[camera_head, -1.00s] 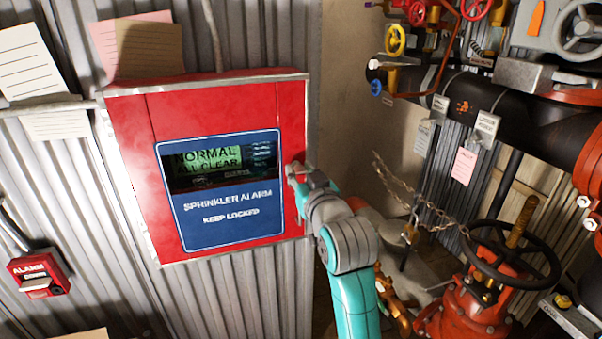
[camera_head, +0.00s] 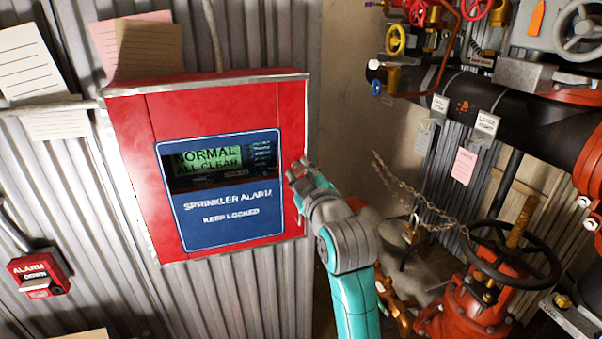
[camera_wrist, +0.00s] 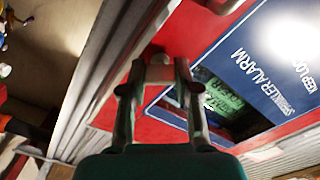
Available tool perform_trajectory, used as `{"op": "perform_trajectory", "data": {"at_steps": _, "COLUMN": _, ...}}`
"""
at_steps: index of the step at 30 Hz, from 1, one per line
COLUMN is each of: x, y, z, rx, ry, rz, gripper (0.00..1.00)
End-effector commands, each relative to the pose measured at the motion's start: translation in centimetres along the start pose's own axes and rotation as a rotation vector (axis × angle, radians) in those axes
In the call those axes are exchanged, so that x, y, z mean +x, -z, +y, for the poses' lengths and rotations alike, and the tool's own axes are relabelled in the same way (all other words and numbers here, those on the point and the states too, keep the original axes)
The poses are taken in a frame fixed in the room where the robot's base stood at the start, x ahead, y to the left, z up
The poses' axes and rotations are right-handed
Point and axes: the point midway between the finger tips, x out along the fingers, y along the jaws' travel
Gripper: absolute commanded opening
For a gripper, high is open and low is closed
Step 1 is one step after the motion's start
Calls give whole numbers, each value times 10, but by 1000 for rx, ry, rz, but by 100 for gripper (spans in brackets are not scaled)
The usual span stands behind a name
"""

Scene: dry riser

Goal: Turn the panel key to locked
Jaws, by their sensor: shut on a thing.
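The red alarm panel (camera_head: 225,105) is on the corrugated wall, with a blue plate (camera_head: 230,215) reading "SPRINKLER ALARM KEEP LOCKED". Its screen (camera_head: 208,160) reads "NORMAL ALL CLEAR". My gripper (camera_head: 293,173) is at the panel's right edge, beside the blue plate. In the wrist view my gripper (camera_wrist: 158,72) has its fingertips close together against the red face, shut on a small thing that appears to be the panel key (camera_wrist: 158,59). The key is mostly hidden by the fingers, and its turned position cannot be read. The blue plate also shows in the wrist view (camera_wrist: 265,62).
Black and red pipework (camera_head: 480,110) fills the right side. A red valve with a black handwheel (camera_head: 510,262) and a hanging chain (camera_head: 420,205) stand right of my arm. A small red alarm box (camera_head: 40,275) is at lower left. Paper notes (camera_head: 150,48) hang above the panel.

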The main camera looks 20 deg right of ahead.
Motion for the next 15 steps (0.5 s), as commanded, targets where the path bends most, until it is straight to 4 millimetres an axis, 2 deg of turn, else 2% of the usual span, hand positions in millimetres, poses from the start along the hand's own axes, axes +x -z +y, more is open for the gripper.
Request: {"op": "perform_trajectory", "data": {"at_steps": 15, "x": 0, "y": 0, "z": -1, "rx": -487, "ry": 1, "rz": 0, "gripper": 0}}
